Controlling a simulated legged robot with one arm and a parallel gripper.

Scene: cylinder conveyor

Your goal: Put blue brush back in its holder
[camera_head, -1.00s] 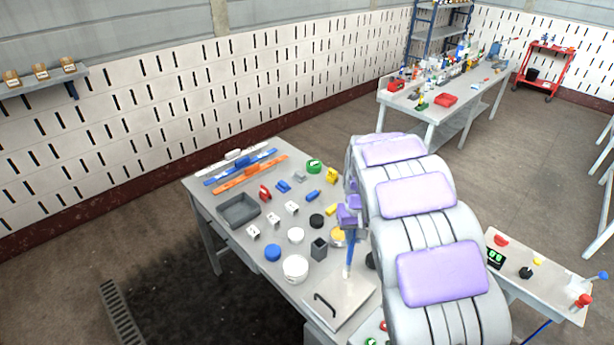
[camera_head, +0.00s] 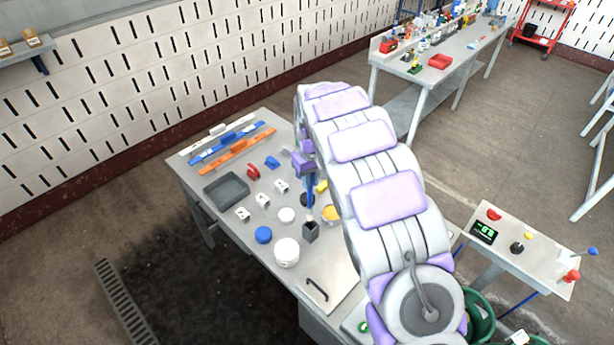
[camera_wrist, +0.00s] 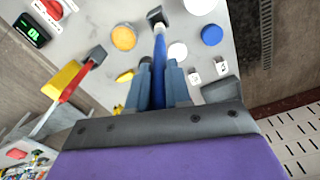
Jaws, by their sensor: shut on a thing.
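My gripper (camera_head: 306,165) is over the workbench, shut on the blue brush (camera_head: 310,192). In the wrist view, my gripper (camera_wrist: 159,76) has its two fingers on either side of the blue brush (camera_wrist: 159,55). The brush points down, with its pale end lowest. The dark grey square holder (camera_head: 311,233) stands on the bench directly below that end in the head view. The holder (camera_wrist: 156,15) also shows at the top of the wrist view, close beyond the pale end. I cannot tell whether the end is above the opening or just inside it.
Close around the holder are a white round container (camera_head: 287,252), a blue lid (camera_head: 263,235) and a yellow-orange round item (camera_head: 331,213). A metal plate with a black handle (camera_head: 330,284) lies in front. A grey tray (camera_head: 227,189) sits at left. A control panel (camera_head: 500,238) stands at right.

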